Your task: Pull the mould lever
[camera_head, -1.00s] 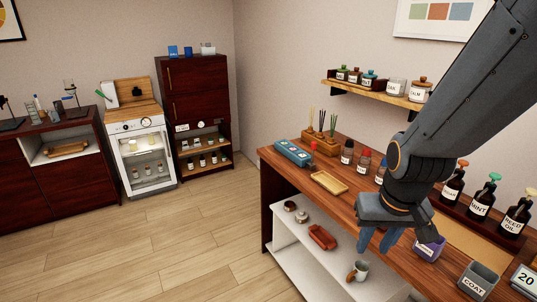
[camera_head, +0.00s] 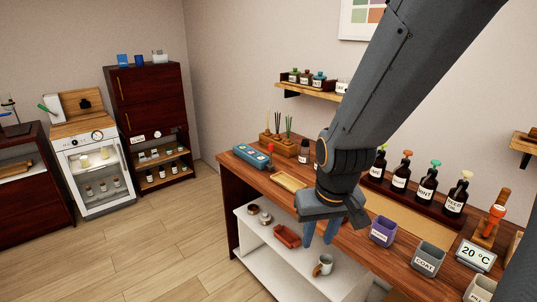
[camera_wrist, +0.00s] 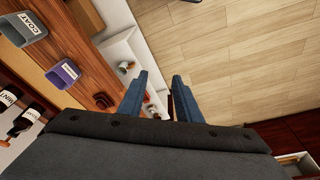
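A long blue block with several round spots on top, which looks like the mould (camera_head: 252,156), lies at the far left end of the wooden workbench (camera_head: 345,232). A small red knob on a dark stem, which looks like its lever (camera_head: 270,149), stands up at its right end. My gripper (camera_head: 319,240) points down over the bench's front edge, to the right of and nearer than the mould, touching nothing. In the wrist view the blue fingers of my gripper (camera_wrist: 160,90) are apart and empty. The mould and lever do not show in the wrist view.
A wooden tray (camera_head: 290,181) lies between mould and gripper. A purple cup (camera_head: 384,231) and a grey cup (camera_head: 428,259) stand right of the gripper. Pump bottles (camera_head: 427,183) line the back. An orange-red knob on a wooden stand (camera_head: 490,222) is farther right. The floor in front is clear.

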